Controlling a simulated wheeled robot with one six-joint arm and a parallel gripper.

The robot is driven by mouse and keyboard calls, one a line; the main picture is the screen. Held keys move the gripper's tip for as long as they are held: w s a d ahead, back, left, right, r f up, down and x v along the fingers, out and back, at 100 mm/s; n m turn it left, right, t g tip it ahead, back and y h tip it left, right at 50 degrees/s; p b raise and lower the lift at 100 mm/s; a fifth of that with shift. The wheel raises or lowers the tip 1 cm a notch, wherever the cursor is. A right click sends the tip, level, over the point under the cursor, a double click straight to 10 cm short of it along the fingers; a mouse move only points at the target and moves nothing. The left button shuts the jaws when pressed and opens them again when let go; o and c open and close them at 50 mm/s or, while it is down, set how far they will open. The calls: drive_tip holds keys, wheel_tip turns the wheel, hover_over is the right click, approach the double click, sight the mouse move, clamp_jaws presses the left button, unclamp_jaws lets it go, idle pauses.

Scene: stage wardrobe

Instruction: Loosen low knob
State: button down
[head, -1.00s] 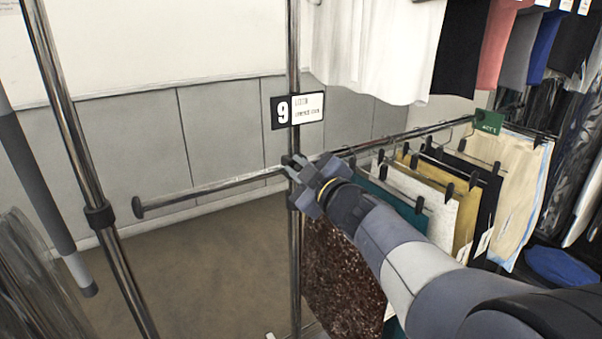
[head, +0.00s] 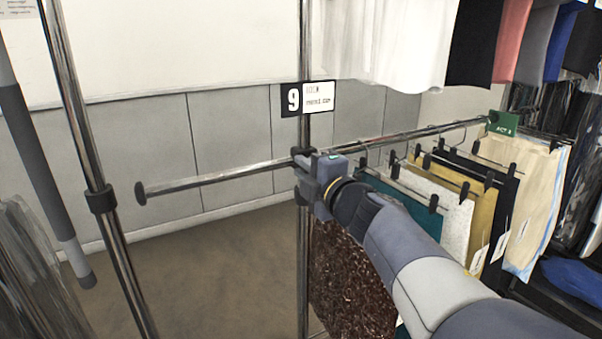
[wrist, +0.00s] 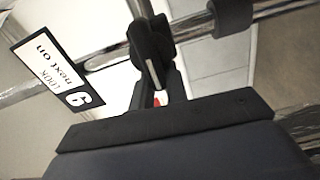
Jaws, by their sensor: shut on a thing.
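My gripper (head: 308,172) is at the chrome upright post (head: 304,245), where the horizontal rail (head: 220,175) meets it, just below the number 9 sign (head: 307,98). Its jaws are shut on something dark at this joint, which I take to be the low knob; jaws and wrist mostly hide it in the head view. In the wrist view my gripper (wrist: 152,60) shows as dark fingers close together, with a small red spot (wrist: 158,98) between them. I cannot tell where the knob ends and the fingers begin.
Trousers and skirts on clip hangers (head: 470,190) hang right of the post, close to my arm. A brown sequinned garment (head: 350,280) hangs below my gripper. Another post with a black collar (head: 101,200) stands at left. The floor (head: 210,280) between the posts is clear.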

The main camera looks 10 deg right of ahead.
drive_tip(key=shift+d+f, duration=0.2)
drive_tip(key=shift+f, duration=0.05)
idle(0.4)
drive_tip(key=c, duration=1.3)
unclamp_jaws()
drive_tip(key=shift+w+d, duration=0.15)
drive_tip(key=shift+c, duration=0.2)
drive_tip(key=shift+r, duration=0.1)
drive_tip(key=shift+n, duration=0.3)
drive_tip(key=p+v, duration=0.2)
drive_tip(key=v, duration=0.8)
drive_tip(key=shift+s, duration=0.45)
drive_tip(key=shift+o, duration=0.4)
